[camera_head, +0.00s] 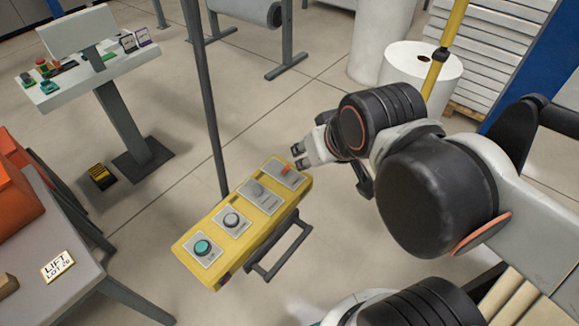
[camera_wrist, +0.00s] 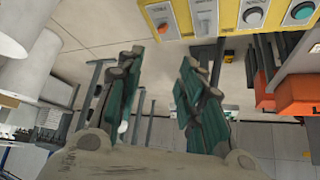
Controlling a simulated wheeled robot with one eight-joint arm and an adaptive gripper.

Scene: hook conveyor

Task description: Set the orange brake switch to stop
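The orange brake switch (camera_head: 286,170) is the small control at the far right end of a yellow control box (camera_head: 213,262). In the wrist view the switch (camera_wrist: 163,28) shows at the top, just beyond and between my fingertips. Its setting is too small to read. My gripper (camera_head: 298,157) is right beside the switch, at the box's far end. In the wrist view my gripper (camera_wrist: 162,58) has its two fingers spread, with nothing between them. I cannot tell whether a fingertip touches the switch.
A dark post (camera_head: 207,100) stands behind the box. A grey table (camera_head: 90,275) is at left, and a white roll (camera_head: 420,70) stands behind my arm.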

